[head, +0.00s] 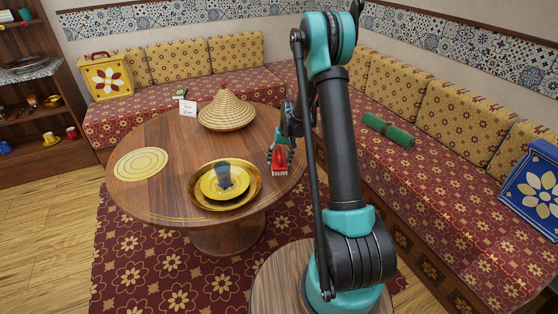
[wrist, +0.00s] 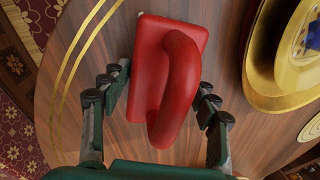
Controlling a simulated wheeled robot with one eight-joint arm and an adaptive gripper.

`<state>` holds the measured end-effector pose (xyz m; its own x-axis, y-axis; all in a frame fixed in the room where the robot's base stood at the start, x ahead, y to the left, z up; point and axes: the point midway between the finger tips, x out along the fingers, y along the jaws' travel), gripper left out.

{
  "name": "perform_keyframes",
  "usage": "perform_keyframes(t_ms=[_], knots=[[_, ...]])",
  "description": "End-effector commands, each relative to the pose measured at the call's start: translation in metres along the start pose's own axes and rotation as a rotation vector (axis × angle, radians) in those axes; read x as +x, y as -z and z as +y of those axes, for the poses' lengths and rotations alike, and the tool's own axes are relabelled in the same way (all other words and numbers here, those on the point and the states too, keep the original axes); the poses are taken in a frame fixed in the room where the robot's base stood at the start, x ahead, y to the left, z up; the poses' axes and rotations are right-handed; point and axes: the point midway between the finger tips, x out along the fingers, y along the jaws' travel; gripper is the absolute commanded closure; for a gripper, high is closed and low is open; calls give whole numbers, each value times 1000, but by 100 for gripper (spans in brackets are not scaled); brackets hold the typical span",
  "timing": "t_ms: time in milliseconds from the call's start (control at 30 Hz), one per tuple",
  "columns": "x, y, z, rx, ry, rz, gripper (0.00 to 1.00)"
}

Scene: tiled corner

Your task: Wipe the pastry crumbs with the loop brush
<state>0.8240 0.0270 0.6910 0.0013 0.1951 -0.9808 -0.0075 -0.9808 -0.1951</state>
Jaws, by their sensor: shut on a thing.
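The loop brush (head: 279,165) is red with pale bristles and a looped handle. It is at the right side of the round wooden table (head: 150,195), bristles down. In the wrist view the red brush (wrist: 172,85) fills the space between the fingers of my gripper (wrist: 158,92). My gripper (head: 283,143) is shut on it. I cannot tell whether the bristles touch the tabletop. I cannot make out pastry crumbs; a tiny pale spot beside the brush in the wrist view is too small to identify.
A gold tray (head: 197,196) with a yellow plate and a dark blue glass (head: 223,174) stands left of the brush. Patterned benches stand behind and right.

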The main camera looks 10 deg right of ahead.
Motion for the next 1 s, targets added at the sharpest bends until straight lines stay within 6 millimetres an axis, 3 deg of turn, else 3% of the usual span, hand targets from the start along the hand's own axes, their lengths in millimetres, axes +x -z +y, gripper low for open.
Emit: perform_keyframes(t_ms=[700, 1000], knots=[[-66, 0, -15, 1, 0, 0, 86], [-78, 0, -18, 1, 0, 0, 86]])
